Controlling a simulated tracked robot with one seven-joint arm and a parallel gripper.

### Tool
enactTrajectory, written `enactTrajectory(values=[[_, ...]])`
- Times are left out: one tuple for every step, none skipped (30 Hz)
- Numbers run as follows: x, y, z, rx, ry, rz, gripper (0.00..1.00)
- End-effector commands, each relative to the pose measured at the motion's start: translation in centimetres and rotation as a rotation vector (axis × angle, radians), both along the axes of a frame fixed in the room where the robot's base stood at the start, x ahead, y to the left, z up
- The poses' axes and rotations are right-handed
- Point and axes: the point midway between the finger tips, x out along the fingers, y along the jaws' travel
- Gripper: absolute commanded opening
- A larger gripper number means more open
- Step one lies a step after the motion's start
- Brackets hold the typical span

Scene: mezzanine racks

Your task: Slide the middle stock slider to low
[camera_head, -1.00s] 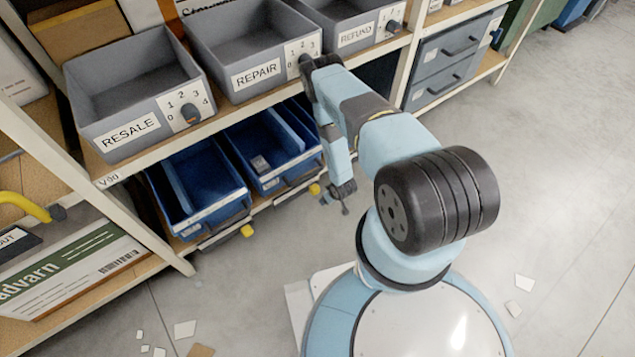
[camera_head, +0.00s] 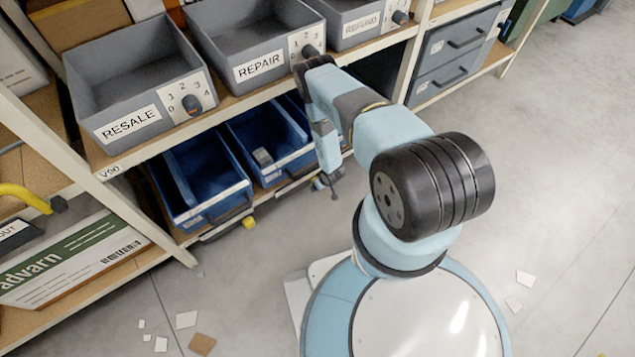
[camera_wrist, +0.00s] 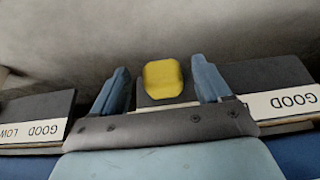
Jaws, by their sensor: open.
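The yellow slider knob (camera_wrist: 162,80) sits between the two blue fingers of my gripper (camera_wrist: 162,86) in the wrist view, with a gap to each finger. The gripper is open. A dark plate lies behind the knob; its own label is hidden by my gripper. Another slider's label (camera_wrist: 40,131) at left reads GOOD and LOW, upside down. A label at right (camera_wrist: 292,101) reads GOOD. In the head view my gripper (camera_head: 328,183) is low at the lower shelf's front edge and hides the knob there. Another yellow slider knob (camera_head: 249,222) shows to its left.
Blue bins (camera_head: 200,185) stand on the lower shelf behind the sliders. Grey bins marked RESALE (camera_head: 128,122) and REPAIR (camera_head: 258,66) with dials stand above. A rack post (camera_head: 110,190) rises at left. The floor in front is clear except for scraps (camera_head: 186,320).

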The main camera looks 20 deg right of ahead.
Motion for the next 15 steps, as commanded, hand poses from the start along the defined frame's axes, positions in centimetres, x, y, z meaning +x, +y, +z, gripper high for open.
enactTrajectory(values=[[0.8,0.3,0.0,0.0,-0.002,0.001,0.77],[1.1,0.4,0.0,0.0,-0.002,0.001,0.77],[1.6,0.5,0.0,0.0,-0.001,0.002,0.77],[1.9,0.6,0.0,0.0,-0.001,0.002,0.77],[2.1,0.7,0.0,0.0,-0.001,0.002,0.77],[2.1,0.8,-0.4,0.0,0.001,0.001,0.77],[2.2,0.8,-0.6,0.001,0.0,0.001,0.77],[2.2,0.8,-0.7,0.0,0.0,0.001,0.77],[2.3,0.8,-0.9,0.0,0.001,0.002,0.77],[2.3,0.8,-1.0,-0.001,0.001,0.002,0.77],[2.3,0.8,-1.0,-0.001,0.001,0.002,0.77],[2.3,0.8,-1.1,-0.001,0.001,0.002,0.77],[2.4,0.8,-1.1,-0.001,0.001,0.002,0.77],[2.4,0.8,-1.1,-0.001,0.001,0.002,0.77],[2.4,0.8,-1.1,-0.001,0.001,0.002,0.77]])
